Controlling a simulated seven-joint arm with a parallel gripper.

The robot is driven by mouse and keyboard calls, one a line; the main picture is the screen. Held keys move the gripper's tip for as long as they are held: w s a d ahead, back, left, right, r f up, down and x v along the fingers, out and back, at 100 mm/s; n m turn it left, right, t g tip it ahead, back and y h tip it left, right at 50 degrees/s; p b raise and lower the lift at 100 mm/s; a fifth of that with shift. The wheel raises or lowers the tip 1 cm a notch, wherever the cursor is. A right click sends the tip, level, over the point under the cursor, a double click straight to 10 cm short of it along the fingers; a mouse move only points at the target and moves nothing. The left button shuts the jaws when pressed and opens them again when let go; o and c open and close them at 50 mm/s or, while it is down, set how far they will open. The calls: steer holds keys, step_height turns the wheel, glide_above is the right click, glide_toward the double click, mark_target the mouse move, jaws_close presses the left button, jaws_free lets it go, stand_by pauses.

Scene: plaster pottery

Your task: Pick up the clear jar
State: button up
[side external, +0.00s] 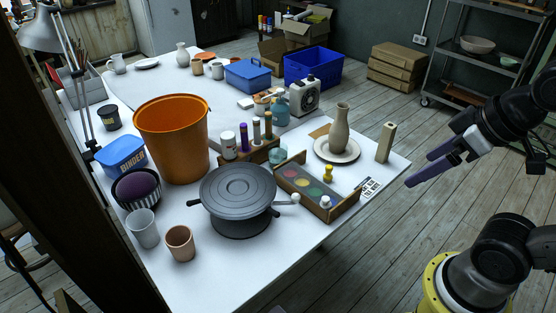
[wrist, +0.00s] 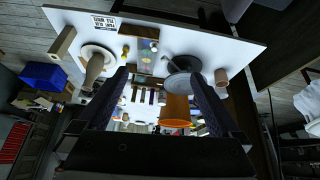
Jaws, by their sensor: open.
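A translucent grey cup (side external: 143,228) stands at the near left of the table; I cannot tell for sure which of the two is the clear jar. My gripper (side external: 418,170) is open and empty, in the air beyond the table's right edge, well apart from both. In the wrist view my two dark fingers (wrist: 158,76) are spread with the table beyond them.
A tall vase (side external: 341,128) on a plate and a wooden block (side external: 385,143) stand at the right. The table's front right is clear.

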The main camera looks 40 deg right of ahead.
steer(key=w+a+r+n+t, duration=0.1)
steer(key=w+r+n, duration=0.1)
steer(key=w+r, duration=0.4)
steer(key=w+r+n+t, duration=0.1)
steer(key=w+r, duration=0.2)
steer(key=w, duration=0.5)
steer(key=g+y, duration=0.1)
steer(key=g, duration=0.1)
glide_above(275, 155)
steer(key=s+d, duration=0.2)
steer(key=s, duration=0.1)
step_height(275, 155, down, 15)
steer(key=shift+g, duration=0.8)
steer(key=s+d+x, duration=0.1)
steer(key=x, duration=0.5)
steer(key=s+d+f+x, duration=0.1)
steer(key=x, duration=0.5)
steer(key=s+d+x, duration=0.1)
steer(key=x, duration=0.5)
steer(key=shift+w+f, duration=0.1)
steer(key=shift+f, duration=0.55)
steer(key=shift+x, duration=2.85)
steer(key=shift+a, duration=0.1)
